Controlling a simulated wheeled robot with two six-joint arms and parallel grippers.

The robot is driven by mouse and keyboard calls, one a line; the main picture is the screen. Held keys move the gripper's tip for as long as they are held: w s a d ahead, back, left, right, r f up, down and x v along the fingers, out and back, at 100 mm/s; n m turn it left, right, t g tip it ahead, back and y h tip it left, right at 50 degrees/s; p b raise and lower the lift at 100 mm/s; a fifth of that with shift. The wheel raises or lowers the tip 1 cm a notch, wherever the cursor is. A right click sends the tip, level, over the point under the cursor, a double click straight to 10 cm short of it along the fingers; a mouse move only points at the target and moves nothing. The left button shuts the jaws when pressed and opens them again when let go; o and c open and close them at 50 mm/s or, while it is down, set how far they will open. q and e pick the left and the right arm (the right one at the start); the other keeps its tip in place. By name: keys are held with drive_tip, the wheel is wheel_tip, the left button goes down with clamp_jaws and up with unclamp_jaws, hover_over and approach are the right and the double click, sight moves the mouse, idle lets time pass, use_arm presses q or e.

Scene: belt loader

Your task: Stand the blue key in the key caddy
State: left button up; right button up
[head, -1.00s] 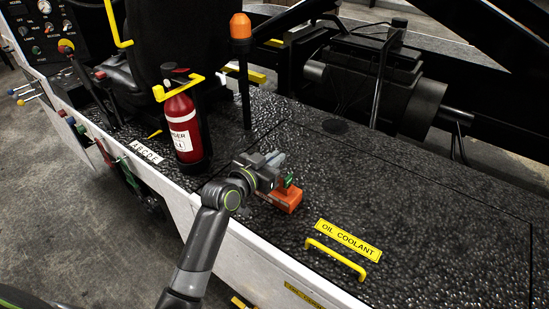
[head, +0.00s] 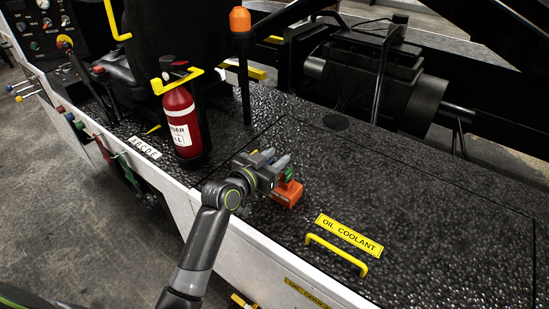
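The key caddy looks to be the small orange block (head: 288,194) on the black textured deck. A green key-like piece (head: 290,175) stands at its top. My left gripper (head: 277,163) is right over the caddy's back left side and hides part of it. Its grey fingers point away from me, close to the green piece. The gap between the fingers is too small to read, so I cannot tell whether they hold anything. I cannot make out the blue key clearly; it may be hidden by the gripper. My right gripper is not in view.
A red fire extinguisher (head: 181,122) in a yellow bracket stands to the left. An orange beacon on a black post (head: 243,80) rises behind. A yellow handle (head: 337,255) and OIL COOLANT label (head: 349,235) lie at the right. The deck beyond the caddy is clear.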

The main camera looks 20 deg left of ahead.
use_arm(q)
drive_tip(key=shift+s, duration=0.1)
drive_tip(key=v, duration=1.7)
drive_tip(key=shift+b, duration=0.35)
drive_tip(key=shift+s+f, duration=0.1)
drive_tip(key=s+a+f+n+g+y, duration=0.2)
drive_tip(key=s+a+f+g+y, duration=0.15)
drive_tip(key=s+f, duration=0.35)
drive_tip(key=s+a+f+n+g+y, duration=0.1)
drive_tip(key=s+a+f+g+y, duration=0.1)
drive_tip(key=s+f+g, duration=0.45)
drive_tip(key=s+a+f+n+g+y, duration=0.2)
drive_tip(key=s+f, duration=0.3)
drive_tip(key=s, duration=0.4)
wheel_tip(320, 180, down, 23)
drive_tip(key=a+p, duration=0.2)
drive_tip(key=s+d+f+g+p, duration=0.1)
drive_tip(key=s+f+g, duration=0.1)
drive_tip(key=s+f, duration=1.1)
drive_tip(key=shift+s+d+f+h, duration=0.25)
drive_tip(key=shift+s+f+h, duration=0.15)
drive_tip(key=shift+s, duration=0.6)
